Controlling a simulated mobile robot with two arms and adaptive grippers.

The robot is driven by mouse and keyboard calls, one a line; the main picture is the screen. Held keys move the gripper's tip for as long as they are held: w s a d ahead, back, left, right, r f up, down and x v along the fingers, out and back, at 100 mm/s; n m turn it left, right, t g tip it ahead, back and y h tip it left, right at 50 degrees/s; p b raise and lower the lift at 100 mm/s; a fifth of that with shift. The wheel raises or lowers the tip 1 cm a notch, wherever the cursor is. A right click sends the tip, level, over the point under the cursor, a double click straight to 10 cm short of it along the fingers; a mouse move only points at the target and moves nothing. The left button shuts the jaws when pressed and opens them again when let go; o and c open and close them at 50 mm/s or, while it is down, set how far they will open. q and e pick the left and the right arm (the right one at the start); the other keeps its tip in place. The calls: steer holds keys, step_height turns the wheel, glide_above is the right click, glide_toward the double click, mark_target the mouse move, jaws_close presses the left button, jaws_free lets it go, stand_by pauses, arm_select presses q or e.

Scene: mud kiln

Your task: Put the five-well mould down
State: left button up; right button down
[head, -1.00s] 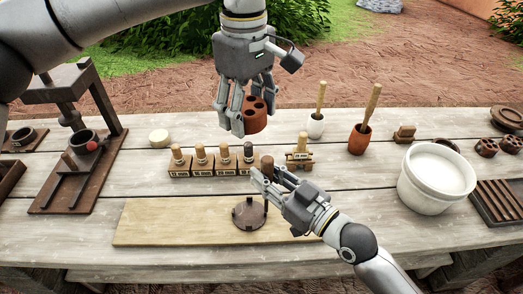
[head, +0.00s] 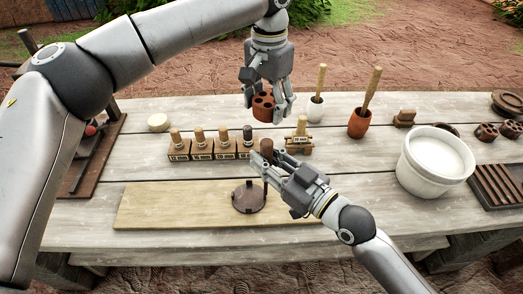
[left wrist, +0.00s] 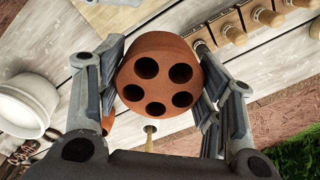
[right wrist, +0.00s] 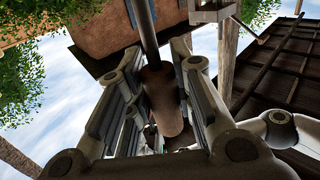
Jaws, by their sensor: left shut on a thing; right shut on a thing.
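The five-well mould (head: 263,107) is a reddish-brown round block with several holes in its face. My left gripper (head: 266,108) is shut on its sides and holds it above the back of the table. The left wrist view shows the wells of the mould (left wrist: 158,85) between the fingers. My right gripper (head: 264,163) is shut on a brown cylindrical handle (right wrist: 162,100) with a dark rod. A dark round disc (head: 249,198) shows just below the gripper, over the pale board; whether it touches the board is unclear.
Several labelled wooden blocks with pegs (head: 200,148) stand in a row left of the mould. Mortar-like cups with pestles (head: 359,124) and a white bucket (head: 437,168) stand right. The pale board (head: 160,205) is mostly bare on its left.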

arm_select(q)
steer(key=w+f+m, duration=0.1)
steer(key=f+m, duration=0.5)
steer(key=f, duration=0.1)
steer(key=w+d+f+m, duration=0.1)
steer(key=f+m, duration=0.6)
steer(key=f, duration=0.1)
steer(key=w+d+f+m, duration=0.1)
steer(key=f+m, duration=0.6)
steer(key=f, duration=0.1)
steer(key=shift+w, duration=0.2)
steer(key=shift+f, duration=0.15)
steer(key=o, duration=0.9)
steer(key=shift+c, duration=0.2)
